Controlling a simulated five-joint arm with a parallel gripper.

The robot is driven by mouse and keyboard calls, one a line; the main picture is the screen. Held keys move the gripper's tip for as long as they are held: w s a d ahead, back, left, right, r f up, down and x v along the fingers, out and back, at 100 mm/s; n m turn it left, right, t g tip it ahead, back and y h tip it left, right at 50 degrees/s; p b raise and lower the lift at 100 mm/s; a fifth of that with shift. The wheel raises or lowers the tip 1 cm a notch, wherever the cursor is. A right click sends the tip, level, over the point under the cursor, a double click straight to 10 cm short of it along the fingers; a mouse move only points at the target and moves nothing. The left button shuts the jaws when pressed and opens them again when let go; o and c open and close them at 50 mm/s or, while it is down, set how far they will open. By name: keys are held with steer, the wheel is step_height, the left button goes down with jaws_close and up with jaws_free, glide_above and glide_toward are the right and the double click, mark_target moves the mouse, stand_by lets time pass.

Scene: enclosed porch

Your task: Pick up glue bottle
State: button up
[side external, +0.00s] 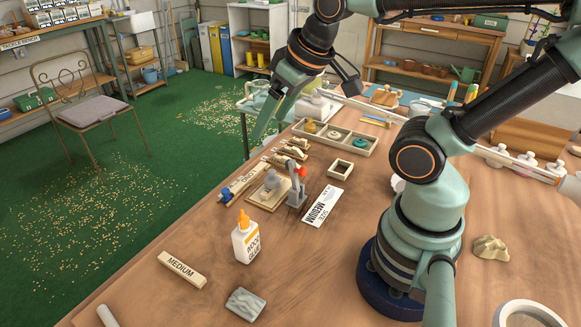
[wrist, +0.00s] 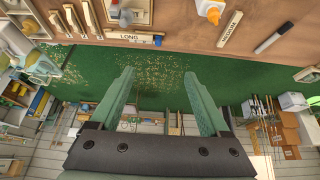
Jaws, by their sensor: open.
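The glue bottle (side external: 246,243) is white with an orange cap and a "WOOD GLUE" label. It stands upright on the wooden bench near its left edge in the side view. In the wrist view its orange nozzle and part of its white body (wrist: 206,7) show at the top edge, partly cut off. My gripper (side external: 272,122) is open and empty. It hangs in the air over the far left edge of the bench, well beyond the bottle and apart from it. In the wrist view the gripper's two green fingers (wrist: 159,76) are spread with nothing between them.
A grey toggle clamp (side external: 296,190) with a red tip stands just beyond the bottle. A wooden "MEDIUM" block (side external: 182,269) and a grey block (side external: 245,304) lie nearer. A divided tray (side external: 336,137) sits farther back. The bench front is mostly clear.

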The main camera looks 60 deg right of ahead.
steer(key=n+g, duration=0.6)
steer(key=n, duration=1.2)
glide_above(245, 229)
steer(key=w+d, duration=0.1)
steer(key=d, duration=0.1)
steer(key=f, duration=0.8)
steer(key=shift+a, duration=0.25)
step_height(245, 229, down, 7)
steer(key=shift+f, duration=0.1)
steer(key=shift+a+f, duration=0.2)
steer(key=shift+f, duration=1.05)
steer(key=shift+a+f, duration=0.15)
steer(key=shift+f, duration=1.1)
jaws_close()
